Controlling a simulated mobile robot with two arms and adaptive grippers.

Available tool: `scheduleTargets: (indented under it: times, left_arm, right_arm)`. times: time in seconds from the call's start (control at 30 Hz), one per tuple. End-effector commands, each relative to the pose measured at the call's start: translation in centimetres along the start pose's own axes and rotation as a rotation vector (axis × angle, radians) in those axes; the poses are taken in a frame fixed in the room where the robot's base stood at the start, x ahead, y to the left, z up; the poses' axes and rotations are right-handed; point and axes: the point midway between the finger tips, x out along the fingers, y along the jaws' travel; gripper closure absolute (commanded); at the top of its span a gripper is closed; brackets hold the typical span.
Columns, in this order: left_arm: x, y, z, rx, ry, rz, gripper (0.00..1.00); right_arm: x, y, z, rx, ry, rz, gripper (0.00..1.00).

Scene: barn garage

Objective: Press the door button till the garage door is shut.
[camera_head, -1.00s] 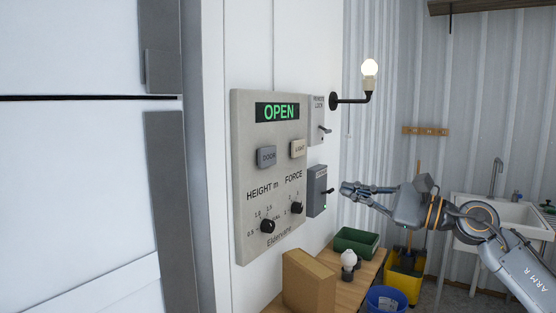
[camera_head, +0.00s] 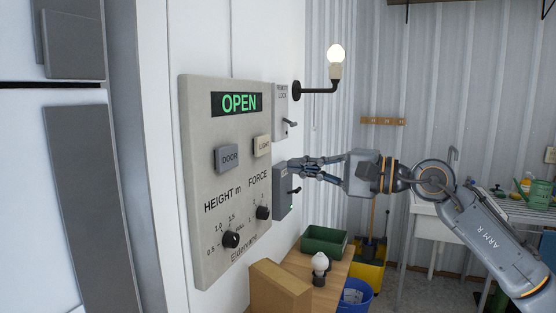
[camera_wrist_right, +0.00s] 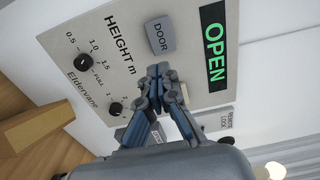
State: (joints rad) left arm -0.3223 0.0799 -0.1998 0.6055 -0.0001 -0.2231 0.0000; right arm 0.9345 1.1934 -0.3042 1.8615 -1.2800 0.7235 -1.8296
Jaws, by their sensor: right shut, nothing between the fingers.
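The grey DOOR button (camera_head: 227,158) is on the left of a beige control panel (camera_head: 190,190) on the white wall. The panel's display (camera_head: 237,103) reads OPEN in green. My right gripper (camera_head: 282,168) is shut and empty, its fingers pointing left at the panel's right edge, right of the DOOR button. In the right wrist view, the shut fingertips (camera_wrist_right: 160,72) appear just below the DOOR button (camera_wrist_right: 161,35) and partly cover the LIGHT button area. I cannot tell whether they touch the panel. My left gripper is not in view.
The LIGHT button (camera_head: 262,146), two knobs, the remote lock box (camera_head: 281,112) and a grey switch box (camera_head: 283,190) crowd the area. A lit lamp (camera_head: 335,53) sticks out above.

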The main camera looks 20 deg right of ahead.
Motion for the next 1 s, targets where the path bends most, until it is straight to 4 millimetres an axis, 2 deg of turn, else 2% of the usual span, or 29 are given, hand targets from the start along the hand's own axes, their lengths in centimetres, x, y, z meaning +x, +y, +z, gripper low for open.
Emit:
scheduleTargets:
  times: [0.03, 0.23, 0.33, 0.5, 0.7, 1.0]
  left_arm:
    - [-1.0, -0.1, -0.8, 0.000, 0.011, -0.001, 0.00]
    - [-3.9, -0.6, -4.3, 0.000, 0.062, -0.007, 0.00]
    - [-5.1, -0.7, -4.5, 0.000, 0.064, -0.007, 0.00]
    - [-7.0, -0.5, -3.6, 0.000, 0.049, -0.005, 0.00]
    - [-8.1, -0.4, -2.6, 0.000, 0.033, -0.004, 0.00]
    - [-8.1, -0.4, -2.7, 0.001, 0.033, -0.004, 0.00]
  right_arm:
    - [0.8, -0.7, 0.1, 0.001, -0.003, -0.002, 1.00]
    - [5.0, -0.9, 0.2, 0.002, -0.005, -0.002, 1.00]
    - [7.2, -0.8, 0.2, 0.003, -0.005, -0.001, 1.00]
    - [10.3, -0.8, 0.1, 0.003, -0.003, -0.001, 1.00]
    - [12.3, -0.4, 0.0, 0.002, 0.000, -0.001, 1.00]
    - [12.8, -0.1, 0.0, 0.001, 0.000, -0.001, 1.00]
